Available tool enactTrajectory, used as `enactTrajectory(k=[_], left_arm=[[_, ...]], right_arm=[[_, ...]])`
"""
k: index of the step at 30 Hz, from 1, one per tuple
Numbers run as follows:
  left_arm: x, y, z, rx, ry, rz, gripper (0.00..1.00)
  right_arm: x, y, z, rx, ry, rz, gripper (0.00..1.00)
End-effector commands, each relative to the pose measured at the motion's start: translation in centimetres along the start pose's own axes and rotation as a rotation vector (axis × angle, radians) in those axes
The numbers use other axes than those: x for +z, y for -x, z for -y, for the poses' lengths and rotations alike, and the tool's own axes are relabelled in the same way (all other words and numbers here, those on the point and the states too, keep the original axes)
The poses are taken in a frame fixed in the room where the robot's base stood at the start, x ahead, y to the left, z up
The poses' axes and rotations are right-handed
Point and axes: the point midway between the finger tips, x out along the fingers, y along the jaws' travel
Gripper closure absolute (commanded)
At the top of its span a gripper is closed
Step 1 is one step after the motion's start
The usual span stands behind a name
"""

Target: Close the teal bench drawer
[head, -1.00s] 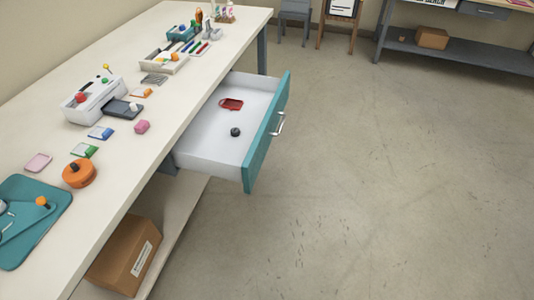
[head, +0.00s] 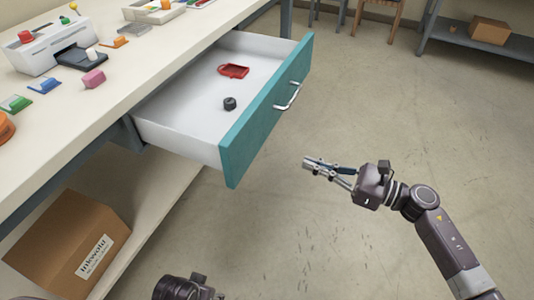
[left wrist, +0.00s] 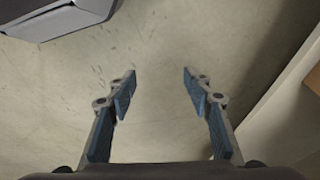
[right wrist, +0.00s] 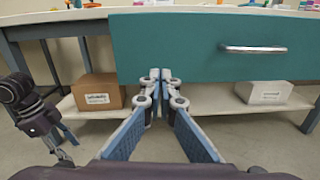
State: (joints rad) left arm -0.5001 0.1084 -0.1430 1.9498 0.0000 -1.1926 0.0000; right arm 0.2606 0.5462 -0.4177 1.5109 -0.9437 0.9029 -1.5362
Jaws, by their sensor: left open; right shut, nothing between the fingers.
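The teal bench drawer (head: 268,112) is pulled out from the bench, with a white inside and a silver bar handle (head: 288,97). A red tray-like piece (head: 233,71) and a small black knob-like piece (head: 230,103) lie in it. In the right wrist view the teal front (right wrist: 165,45) fills the upper part, with its handle (right wrist: 253,49) to the right. My right gripper (head: 308,163) is shut and empty, in front of the drawer front and apart from it. My left gripper (left wrist: 158,78) is open and empty over the floor; only part of that arm shows at the head view's bottom edge.
A cardboard box (head: 70,240) sits on the lower shelf. Open floor lies right of the drawer; a grey shelf unit stands at the far right.

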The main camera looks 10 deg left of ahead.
Motion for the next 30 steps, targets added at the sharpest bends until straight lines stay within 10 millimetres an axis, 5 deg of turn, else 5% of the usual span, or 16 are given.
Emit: enactTrajectory(k=[8,21,30], left_arm=[[0.1,-0.1,0.0,-0.001,0.0,0.002,0.53],[1.0,-2.0,-0.1,0.001,-0.002,0.012,0.53],[1.3,-2.5,-0.1,0.002,-0.003,0.013,0.53]], right_arm=[[0.2,-2.1,-0.8,0.037,0.071,-0.012,1.0],[0.1,-11.1,-1.1,0.035,0.067,-0.01,1.0],[-0.1,-14.0,-1.2,0.034,0.067,-0.012,1.0]])
